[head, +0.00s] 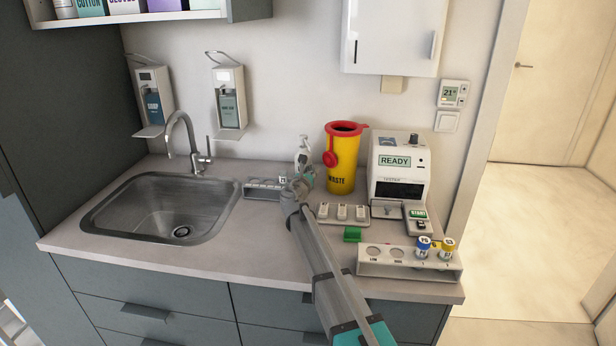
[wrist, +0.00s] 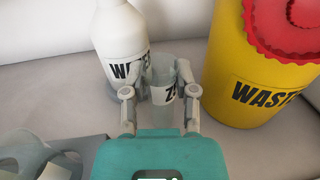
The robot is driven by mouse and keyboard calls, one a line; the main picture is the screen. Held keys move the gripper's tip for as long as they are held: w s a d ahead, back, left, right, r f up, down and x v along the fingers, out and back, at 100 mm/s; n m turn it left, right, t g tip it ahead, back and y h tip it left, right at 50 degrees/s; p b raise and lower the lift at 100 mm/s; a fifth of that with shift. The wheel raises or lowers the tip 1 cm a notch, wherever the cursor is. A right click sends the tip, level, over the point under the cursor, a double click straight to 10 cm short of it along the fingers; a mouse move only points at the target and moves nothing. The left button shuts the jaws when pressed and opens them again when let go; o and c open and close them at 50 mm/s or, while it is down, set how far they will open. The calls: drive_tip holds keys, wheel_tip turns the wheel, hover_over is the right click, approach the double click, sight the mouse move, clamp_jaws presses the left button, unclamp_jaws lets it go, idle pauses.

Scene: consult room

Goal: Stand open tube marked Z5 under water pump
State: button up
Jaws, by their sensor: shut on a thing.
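My gripper (head: 301,181) is at the back of the counter, in front of the white water pump bottle (head: 302,152). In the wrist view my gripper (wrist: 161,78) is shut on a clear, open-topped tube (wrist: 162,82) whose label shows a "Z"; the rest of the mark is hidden. The tube looks roughly upright. The water pump (wrist: 120,40) stands just behind and left of the tube, its label partly covered and its top out of the wrist view. I cannot tell whether the tube touches the counter or is below the spout.
A yellow waste bin (head: 341,165) stands close on the right. A small rack (head: 253,190) is left of my gripper, beside the sink (head: 160,208). The tester (head: 400,165), a white holder (head: 342,213) and a front rack with capped tubes (head: 375,270) are to the right.

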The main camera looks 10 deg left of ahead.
drive_tip(key=shift+f, duration=0.15)
drive_tip(key=o, duration=0.8)
drive_tip(key=shift+r, duration=0.2)
drive_tip(key=s, duration=0.4)
drive_tip(key=s+a, duration=0.1)
drive_tip(key=s, duration=0.3)
drive_tip(key=s+a, duration=0.1)
drive_tip(key=s, duration=0.2)
drive_tip(key=shift+s+a, duration=0.1)
drive_tip(key=shift+s, duration=0.3)
